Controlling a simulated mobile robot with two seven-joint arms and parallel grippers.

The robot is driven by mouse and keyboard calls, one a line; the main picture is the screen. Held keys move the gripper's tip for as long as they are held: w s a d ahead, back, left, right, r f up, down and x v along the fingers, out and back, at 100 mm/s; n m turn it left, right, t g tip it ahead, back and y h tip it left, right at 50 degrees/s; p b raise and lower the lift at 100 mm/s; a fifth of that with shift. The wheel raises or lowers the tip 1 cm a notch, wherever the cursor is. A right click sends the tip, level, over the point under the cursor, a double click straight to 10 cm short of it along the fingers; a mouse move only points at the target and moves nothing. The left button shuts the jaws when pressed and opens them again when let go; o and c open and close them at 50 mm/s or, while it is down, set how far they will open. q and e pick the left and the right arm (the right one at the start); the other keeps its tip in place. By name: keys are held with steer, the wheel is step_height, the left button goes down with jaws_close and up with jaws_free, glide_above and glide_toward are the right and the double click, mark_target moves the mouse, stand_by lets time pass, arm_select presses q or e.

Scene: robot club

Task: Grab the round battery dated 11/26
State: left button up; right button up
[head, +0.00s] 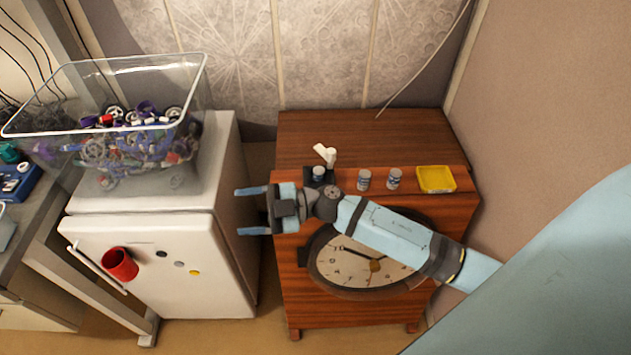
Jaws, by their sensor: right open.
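Three small round batteries stand on the front part of a wooden cabinet top. One battery (319,174) sits on or in a small black holder (308,176) with a white piece above it. A second battery (364,179) and a third battery (394,178) stand to its right. Their labels are too small to read, so I cannot tell which is dated 11/26. My right gripper (252,211) is open and empty, pointing left, in front of the cabinet's left edge and left of the batteries. My left gripper is not in view.
A yellow tray (436,190) lies right of the batteries. The wooden cabinet (375,135) has a clock (338,262) on its front and a clear back top. Left stands a white fridge (200,272) with a clear bin (150,68) of parts on top and a red cup (119,264) on its front.

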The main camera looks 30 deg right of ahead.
steer(key=w+f+n+g+h, duration=0.1)
steer(key=n+g+h, duration=0.1)
steer(key=n+g, duration=0.25)
steer(key=m+g+h+b, duration=0.25)
steer(key=m+h, duration=0.25)
steer(key=h, duration=1.2)
glide_above(319, 169)
steer(key=f, duration=0.6)
steer(key=shift+s+a+f, duration=0.1)
steer(key=shift+s+f, duration=0.2)
steer(key=shift+f, duration=0.05)
steer(key=shift+w+f+p, duration=0.2)
steer(key=shift+f+p, duration=0.15)
steer(key=shift+f, duration=2.75)
steer(key=c, duration=1.1)
